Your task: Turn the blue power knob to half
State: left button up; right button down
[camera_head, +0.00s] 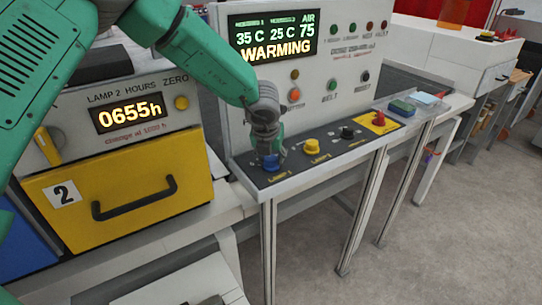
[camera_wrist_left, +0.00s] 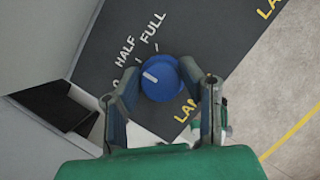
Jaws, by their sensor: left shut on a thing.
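The blue power knob (camera_head: 271,163) is on the dark sloping panel strip at the left end, by the label LAMP 1. In the left wrist view the blue knob (camera_wrist_left: 161,80) shows from above, with a white pointer mark on its upper left side. The words HALF and FULL are printed above it; the off end of the scale is partly hidden by a finger. My left gripper (camera_head: 268,148) comes down on the knob from above, and its two fingers (camera_wrist_left: 165,100) stand either side of it, shut on it. My right gripper is not in view.
A yellow knob (camera_head: 312,146), a black knob (camera_head: 347,133) and a red knob (camera_head: 379,118) stand to the right on the same strip. The upright panel with its WARMING display (camera_head: 273,37) rises behind. A yellow drawer (camera_head: 130,190) with a black handle is at left.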

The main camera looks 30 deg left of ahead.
pick_arm(q)
jog(key=shift+s+f, duration=0.25)
jog(key=shift+f, duration=0.05)
jog(key=o, duration=1.1)
jog(key=shift+o, duration=0.2)
jog(key=shift+r, duration=0.15)
jog(key=shift+w, duration=0.1)
jog(key=shift+r, duration=0.2)
jog(key=v, duration=1.1)
jog(key=shift+r, duration=0.25)
